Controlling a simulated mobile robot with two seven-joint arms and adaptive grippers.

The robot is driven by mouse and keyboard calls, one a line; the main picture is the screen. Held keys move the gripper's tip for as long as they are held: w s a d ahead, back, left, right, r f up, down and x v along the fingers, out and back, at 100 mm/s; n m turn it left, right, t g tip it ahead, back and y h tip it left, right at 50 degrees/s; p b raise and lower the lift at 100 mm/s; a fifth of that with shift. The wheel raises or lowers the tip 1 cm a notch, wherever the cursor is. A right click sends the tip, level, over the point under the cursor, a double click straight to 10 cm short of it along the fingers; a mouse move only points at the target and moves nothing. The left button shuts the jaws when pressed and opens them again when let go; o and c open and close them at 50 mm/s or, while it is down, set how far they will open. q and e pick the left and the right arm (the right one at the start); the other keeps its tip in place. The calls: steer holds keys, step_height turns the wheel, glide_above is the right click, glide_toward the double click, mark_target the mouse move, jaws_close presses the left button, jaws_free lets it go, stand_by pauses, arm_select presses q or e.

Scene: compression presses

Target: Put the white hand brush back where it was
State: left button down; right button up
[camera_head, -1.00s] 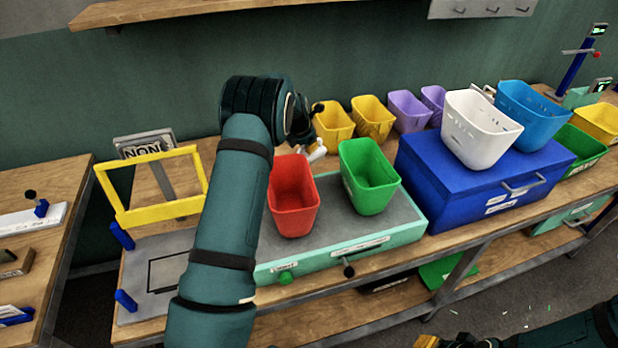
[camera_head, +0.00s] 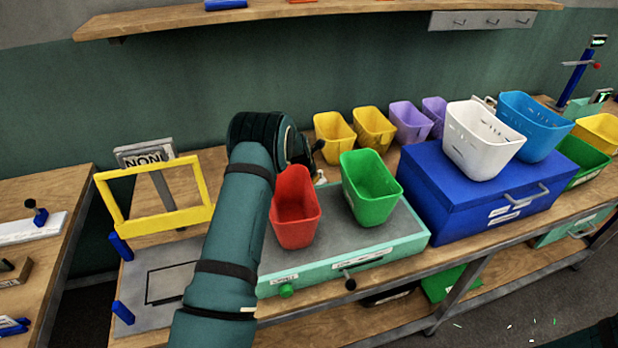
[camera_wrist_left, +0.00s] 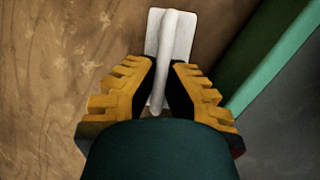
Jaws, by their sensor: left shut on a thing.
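The white hand brush (camera_wrist_left: 172,42) shows in the left wrist view, its handle between the two yellow-and-black fingers of my left gripper (camera_wrist_left: 167,75). The gripper is shut on the handle. The brush is over or on the brown wooden bench top; whether it touches the wood I cannot tell. In the head view a small white part of the brush (camera_head: 320,178) shows behind the red bin, and the rest is hidden by my left arm and the bin. My right gripper is out of the head view.
A red bin (camera_head: 295,212) and a green bin (camera_head: 368,190) stand on the grey-topped green box (camera_head: 340,262) beside my arm. Yellow bins (camera_head: 334,140) and purple bins (camera_head: 410,122) line the back. A yellow frame (camera_head: 160,215) stands left. A blue chest (camera_head: 460,200) is at right.

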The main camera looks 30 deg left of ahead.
arm_select(q)
steer(key=c, duration=1.1)
jaws_free()
steer(key=shift+f, duration=0.1)
steer(key=shift+c, duration=0.2)
steer(key=shift+r, duration=0.3)
steer(key=p+v, duration=0.1)
steer(key=v, duration=1)
steer(key=shift+s+r, duration=0.2)
steer(key=shift+r, duration=0.1)
